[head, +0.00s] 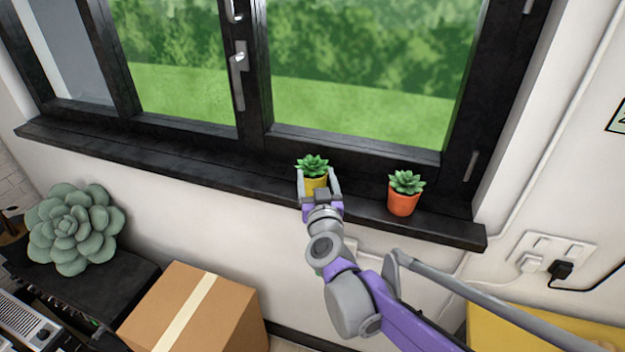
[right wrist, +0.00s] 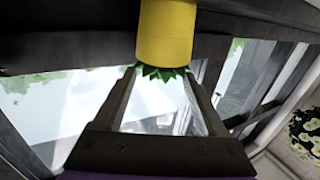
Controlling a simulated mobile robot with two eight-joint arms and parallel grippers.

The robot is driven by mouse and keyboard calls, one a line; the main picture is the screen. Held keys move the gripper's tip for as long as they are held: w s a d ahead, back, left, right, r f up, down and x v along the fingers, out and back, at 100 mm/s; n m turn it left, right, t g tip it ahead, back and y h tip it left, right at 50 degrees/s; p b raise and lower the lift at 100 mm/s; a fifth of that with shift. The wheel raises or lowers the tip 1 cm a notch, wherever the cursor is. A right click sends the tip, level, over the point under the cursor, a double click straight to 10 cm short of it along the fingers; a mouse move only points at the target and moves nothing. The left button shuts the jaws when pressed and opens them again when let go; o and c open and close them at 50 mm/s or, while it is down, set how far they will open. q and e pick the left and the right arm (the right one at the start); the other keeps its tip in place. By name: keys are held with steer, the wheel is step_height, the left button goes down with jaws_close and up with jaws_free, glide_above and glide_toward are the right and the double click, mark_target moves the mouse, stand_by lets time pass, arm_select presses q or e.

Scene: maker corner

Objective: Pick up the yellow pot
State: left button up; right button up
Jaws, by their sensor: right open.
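The yellow pot (head: 316,185) holds a small green succulent and stands upright on the dark windowsill. My right gripper (head: 319,180) is at the pot in the head view, with one finger on either side of it. In the right wrist view the yellow pot (right wrist: 166,32) appears upside down at the fingertips of the open gripper (right wrist: 160,72). I cannot tell whether the fingers touch the pot. My left gripper is not in view.
An orange pot (head: 403,203) with a similar succulent stands on the windowsill (head: 240,180) to the right. A cardboard box (head: 198,312) and a large grey-green succulent (head: 72,228) are at lower left. The sill left of the yellow pot is clear.

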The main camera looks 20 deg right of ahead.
mark_target(314, 169)
steer(key=w, duration=0.1)
steer(key=w+p, duration=0.1)
steer(key=w, duration=0.3)
steer(key=shift+w+d, duration=0.2)
steer(key=shift+d, duration=0.1)
steer(key=shift+s, duration=0.1)
steer(key=shift+c, duration=0.5)
jaws_close()
